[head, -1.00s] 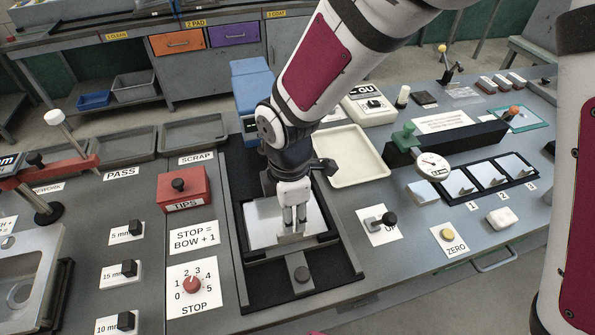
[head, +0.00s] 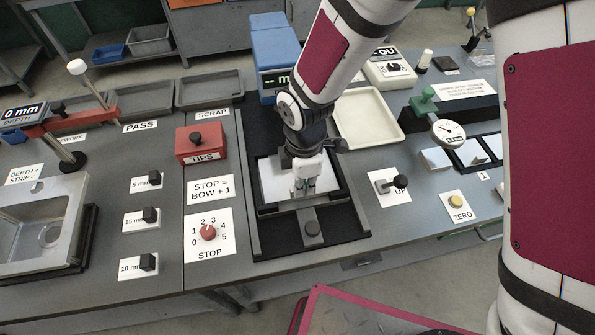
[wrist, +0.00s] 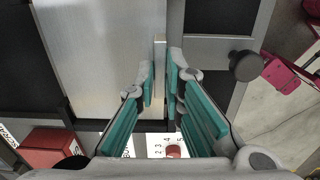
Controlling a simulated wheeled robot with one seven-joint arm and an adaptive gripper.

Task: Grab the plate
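The plate (head: 273,184) is a flat silver metal sheet lying in a black frame (head: 262,212) on the bench. My gripper (head: 303,190) points down at the plate's front part in the head view and hides some of it. In the wrist view the plate (wrist: 95,55) fills the upper left. My two teal-padded fingers (wrist: 161,65) stand a narrow gap apart at the plate's edge.
A red TIPS box (head: 202,143) and a STOP dial (head: 208,232) are to the left. A lever (head: 399,182) and a cream tray (head: 368,118) are to the right. A blue machine (head: 275,50) stands behind.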

